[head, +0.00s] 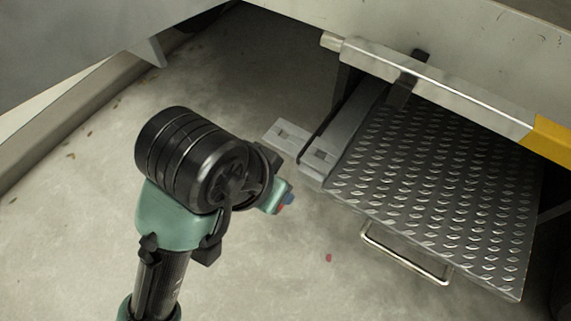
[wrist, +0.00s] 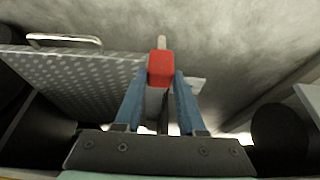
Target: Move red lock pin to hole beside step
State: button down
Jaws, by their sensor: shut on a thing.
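The red lock pin (wrist: 160,68) is between the two blue fingers of my gripper (wrist: 158,84) in the wrist view, with a pale shaft sticking out beyond its red head. The step is a dark diamond-plate tread. Beside its left edge are grey metal rails with square holes, one in the outer bracket (head: 283,134) and one in the inner rail (head: 320,155). The gripper is apart from both. The step also shows in the wrist view (wrist: 85,75).
A metal handle (head: 405,255) sticks out from the step's front edge. The truck's sill (head: 440,85) with a yellow end and a black latch (head: 408,80) runs above the step. The concrete floor is mostly clear, with a small red speck (head: 328,258).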

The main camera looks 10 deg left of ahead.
jog(key=shift+s+a+r, duration=0.1)
jog(key=shift+s+a, duration=0.1)
jog(key=shift+s, duration=0.3)
jog(key=shift+s+a, duration=0.15)
jog(key=shift+s, duration=0.3)
notch_tip(320, 180, up, 5)
jog(key=p, duration=0.5)
jog(key=shift+r, duration=0.2)
dwell(0.4)
